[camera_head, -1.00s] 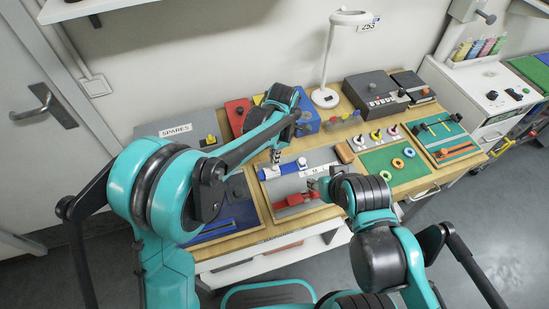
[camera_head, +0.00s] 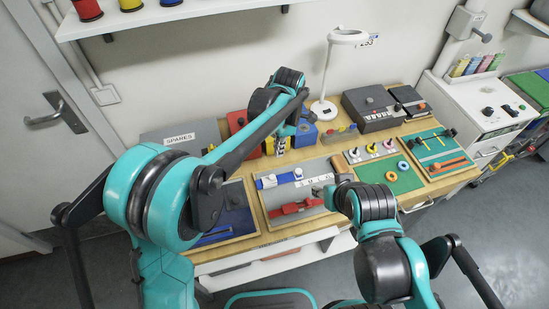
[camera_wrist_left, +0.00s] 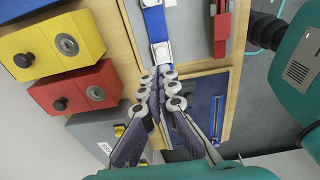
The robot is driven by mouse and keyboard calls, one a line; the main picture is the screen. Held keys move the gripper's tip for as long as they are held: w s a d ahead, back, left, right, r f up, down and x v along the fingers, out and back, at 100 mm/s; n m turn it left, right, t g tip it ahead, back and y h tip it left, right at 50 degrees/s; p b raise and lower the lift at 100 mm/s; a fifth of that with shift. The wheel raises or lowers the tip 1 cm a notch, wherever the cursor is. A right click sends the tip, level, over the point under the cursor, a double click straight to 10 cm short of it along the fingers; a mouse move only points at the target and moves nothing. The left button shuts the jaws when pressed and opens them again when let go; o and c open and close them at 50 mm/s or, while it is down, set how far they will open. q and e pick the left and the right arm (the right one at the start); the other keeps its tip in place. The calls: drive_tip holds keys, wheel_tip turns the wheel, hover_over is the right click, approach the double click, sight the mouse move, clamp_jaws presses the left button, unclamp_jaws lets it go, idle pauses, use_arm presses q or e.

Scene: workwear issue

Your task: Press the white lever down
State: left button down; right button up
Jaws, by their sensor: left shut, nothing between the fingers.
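Three small levers on pale plates stand on the table's right half in the head view. One has a black knob (camera_head: 353,153), one a yellow knob (camera_head: 371,149), and the third looks whitish (camera_head: 388,144), too small to be sure. A blue bar (camera_head: 283,179) with a white knob (camera_head: 298,173) lies on a grey board; the bar also shows in the left wrist view (camera_wrist_left: 156,24). My left gripper (camera_head: 280,148) is shut and empty above the bar's back side, left of the levers; its fingertips show in the left wrist view (camera_wrist_left: 161,72). My right gripper (camera_head: 324,192) is near the board, its jaws unclear.
A red clamp-like part (camera_head: 297,207) lies on the grey board. A white lamp (camera_head: 324,108) and a dark control box (camera_head: 373,107) stand behind the levers. Yellow (camera_wrist_left: 49,45) and red (camera_wrist_left: 76,92) boxes are beside my left gripper. The green board (camera_head: 403,184) has bare room.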

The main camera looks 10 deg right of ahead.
use_arm(q)
drive_tip(key=d+r, duration=0.2)
drive_tip(key=r, duration=0.1)
drive_tip(key=shift+w+d+r, duration=0.1)
drive_tip(key=shift+w+r, duration=0.05)
idle(0.3)
drive_tip(key=s+a+r+m+t+b, duration=0.1)
drive_tip(key=s+a+m, duration=0.15)
drive_tip(key=a, duration=0.25)
drive_tip(key=s+a+r+m+t+h+b, duration=0.1)
drive_tip(key=s+a+m, duration=0.1)
drive_tip(key=a+m, duration=0.3)
drive_tip(key=s+a+r+m+t+b, duration=0.1)
drive_tip(key=s+a+m+b, duration=0.15)
drive_tip(key=a, duration=0.35)
drive_tip(key=s+a+f+m+t+b, duration=0.2)
drive_tip(key=s+a+f+m+t, duration=0.2)
drive_tip(key=s+a+f+m, duration=0.4)
drive_tip(key=s+a+m, duration=0.2)
drive_tip(key=s+a, duration=0.1)
drive_tip(key=shift+s+b, duration=0.3)
